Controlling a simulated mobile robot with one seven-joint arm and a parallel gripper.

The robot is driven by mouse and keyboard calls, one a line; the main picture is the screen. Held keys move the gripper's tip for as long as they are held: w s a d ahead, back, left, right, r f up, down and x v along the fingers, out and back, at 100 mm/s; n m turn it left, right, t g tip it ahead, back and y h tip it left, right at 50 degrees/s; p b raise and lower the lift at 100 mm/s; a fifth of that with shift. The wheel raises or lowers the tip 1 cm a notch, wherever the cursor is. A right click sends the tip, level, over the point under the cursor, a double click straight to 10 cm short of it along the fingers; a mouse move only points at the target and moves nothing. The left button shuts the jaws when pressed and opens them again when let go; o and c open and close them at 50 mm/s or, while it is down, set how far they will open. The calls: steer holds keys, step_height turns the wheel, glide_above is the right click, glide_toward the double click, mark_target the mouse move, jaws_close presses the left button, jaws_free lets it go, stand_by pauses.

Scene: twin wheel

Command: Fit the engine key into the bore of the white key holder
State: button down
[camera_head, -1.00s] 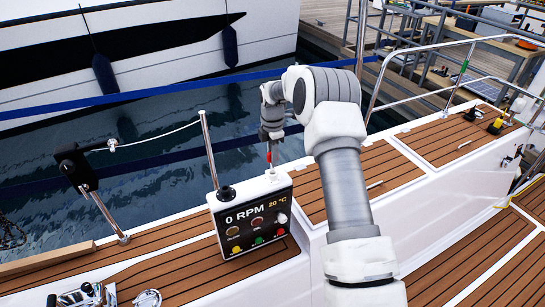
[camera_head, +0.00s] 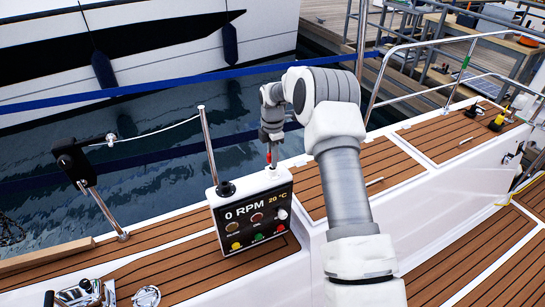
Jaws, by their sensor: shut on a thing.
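My gripper (camera_head: 271,140) is shut on the engine key (camera_head: 270,158), a small item with a red part and a thin shank pointing down. The key is upright above the top right of the engine panel (camera_head: 250,222), a white box with a black face reading "0 RPM 20 °C". A small white piece on the panel's top edge (camera_head: 274,169), directly below the key, looks like the key holder. The bore is too small to see. I cannot tell whether the key tip touches the holder or is in it.
A steel post (camera_head: 209,145) and a black lever (camera_head: 75,165) on a stand are left of the panel. A steel railing (camera_head: 440,42) runs along the right. Teak deck (camera_head: 200,255) surrounds the panel, with water behind it.

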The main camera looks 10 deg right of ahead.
steer(key=shift+f+b, duration=0.35)
steer(key=shift+f, duration=0.35)
steer(key=c, duration=0.7)
jaws_free()
steer(key=shift+r, duration=0.1)
steer(key=shift+c, duration=0.2)
step_height(320, 180, up, 17)
steer(key=shift+r, duration=0.2)
steer(key=shift+r, duration=0.1)
